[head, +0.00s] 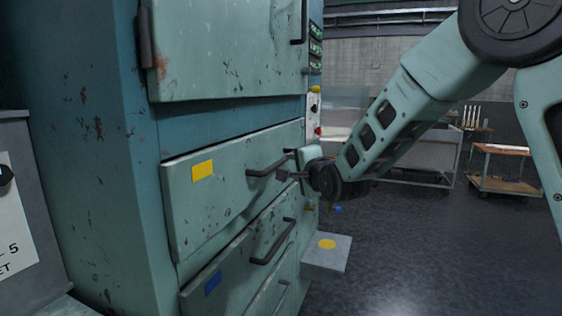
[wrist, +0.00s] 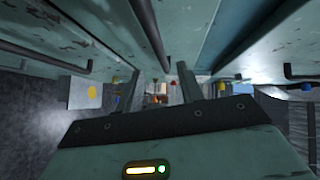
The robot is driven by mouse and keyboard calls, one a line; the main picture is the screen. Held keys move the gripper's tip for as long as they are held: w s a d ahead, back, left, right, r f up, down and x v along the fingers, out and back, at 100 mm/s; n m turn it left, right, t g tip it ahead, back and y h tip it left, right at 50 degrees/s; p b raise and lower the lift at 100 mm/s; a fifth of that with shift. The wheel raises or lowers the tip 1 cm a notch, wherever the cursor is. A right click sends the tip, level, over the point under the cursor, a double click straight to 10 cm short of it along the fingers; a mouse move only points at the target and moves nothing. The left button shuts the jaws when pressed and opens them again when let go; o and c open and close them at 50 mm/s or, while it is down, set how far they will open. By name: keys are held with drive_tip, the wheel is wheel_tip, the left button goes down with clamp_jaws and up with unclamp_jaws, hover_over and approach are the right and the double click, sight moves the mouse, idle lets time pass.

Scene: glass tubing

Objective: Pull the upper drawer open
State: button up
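The upper drawer (head: 235,185) is a worn pale green front with a yellow label at its left, in the cabinet's middle. Its dark bar handle (head: 266,168) is to the right of the label. My gripper (head: 285,174) is at the handle's right end in the head view. In the wrist view my gripper (wrist: 163,85) has its two fingers spread apart. The dark handle bar (wrist: 152,38) runs toward the gap between them, with clear space on both sides. I cannot tell whether a finger touches it. The drawer looks closed or nearly so.
A lower drawer (head: 228,265) with a blue label and its own handle sits below. A door (head: 225,55) is above. A grey plate (head: 338,254) with a yellow disc juts out low at the right. Carts (head: 500,168) stand far back; the floor between is free.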

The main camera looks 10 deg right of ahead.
sight(283, 163)
drive_tip(key=w, duration=0.3)
drive_tip(key=w+a+f+p, duration=0.1)
drive_tip(key=w, duration=0.5)
drive_tip(key=shift+w+a+f, duration=0.15)
drive_tip(key=shift+a, duration=0.05)
clamp_jaws()
